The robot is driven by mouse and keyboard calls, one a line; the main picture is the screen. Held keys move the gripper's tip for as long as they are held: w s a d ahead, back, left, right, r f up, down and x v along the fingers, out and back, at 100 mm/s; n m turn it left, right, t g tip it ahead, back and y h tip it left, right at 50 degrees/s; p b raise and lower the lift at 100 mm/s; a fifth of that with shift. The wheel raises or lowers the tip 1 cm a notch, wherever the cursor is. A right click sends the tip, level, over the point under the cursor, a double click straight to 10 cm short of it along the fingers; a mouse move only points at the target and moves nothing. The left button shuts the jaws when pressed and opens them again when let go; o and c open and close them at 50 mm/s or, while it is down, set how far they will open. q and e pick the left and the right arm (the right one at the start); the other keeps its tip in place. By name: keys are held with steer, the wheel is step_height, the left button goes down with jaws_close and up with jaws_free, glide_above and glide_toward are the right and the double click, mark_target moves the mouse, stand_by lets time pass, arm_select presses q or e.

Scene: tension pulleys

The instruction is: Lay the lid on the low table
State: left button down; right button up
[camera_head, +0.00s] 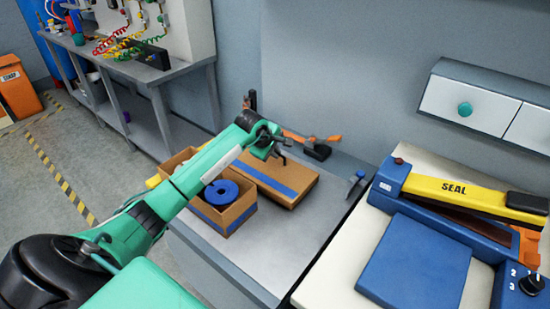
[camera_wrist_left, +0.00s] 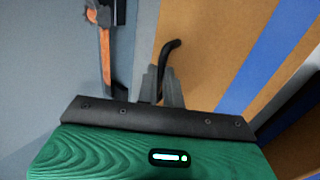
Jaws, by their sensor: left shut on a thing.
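The lid (camera_head: 290,186) is a flat brown cardboard piece with a blue stripe. It is level, beside and behind the open cardboard box (camera_head: 237,217), at or just over the low table (camera_head: 275,250); I cannot tell whether it touches. My left gripper (camera_head: 281,155) is at the lid's far edge, its fingers pointing down. In the left wrist view the gripper (camera_wrist_left: 162,85) is shut on the lid's curved black handle (camera_wrist_left: 171,48), with the brown lid (camera_wrist_left: 205,45) below. The box holds a blue spool (camera_head: 221,192). My right gripper is not in view.
A tool with an orange handle (camera_head: 325,140) lies at the table's back. A blue sealer with a yellow arm (camera_head: 465,195) stands on the right. The table's front is clear.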

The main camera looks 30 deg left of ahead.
mark_target(267, 166)
arm_select(q)
step_height(267, 166, down, 3)
steer(key=shift+r, duration=0.15)
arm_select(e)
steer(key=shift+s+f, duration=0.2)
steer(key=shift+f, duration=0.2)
